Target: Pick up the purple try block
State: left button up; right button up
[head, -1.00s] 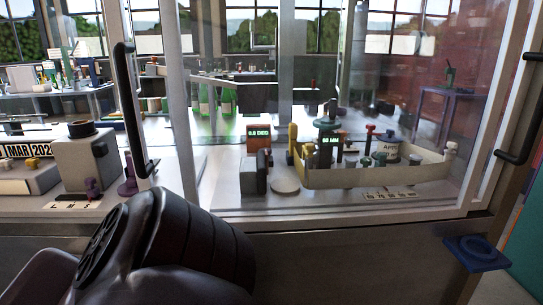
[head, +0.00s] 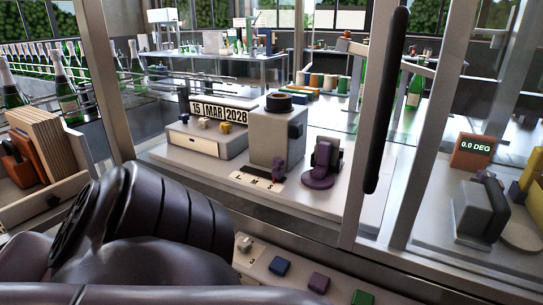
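A small purple block (head: 318,282) sits on a pale ledge at the bottom of the head view, in a row between a blue block (head: 280,266) and a green block (head: 362,298). It looks like the purple try block, but I cannot read a label on it. Neither of my grippers shows. My own dark arm links fill the lower left, left of the row, and hide part of the bench front.
Behind the glass stand a date display box (head: 222,112), a grey machine (head: 275,138) and a purple-based device (head: 322,165). A black door handle (head: 385,100) and metal frame posts stand in front. A crate (head: 40,195) is at left.

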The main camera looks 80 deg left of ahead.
aim_at(321, 169)
jog(key=j+u, duration=0.15)
jog(key=u, duration=0.25)
jog(key=k+j+u, duration=0.1)
jog(key=u, duration=0.3)
jog(key=j+u, duration=0.2)
jog(key=u, duration=0.2)
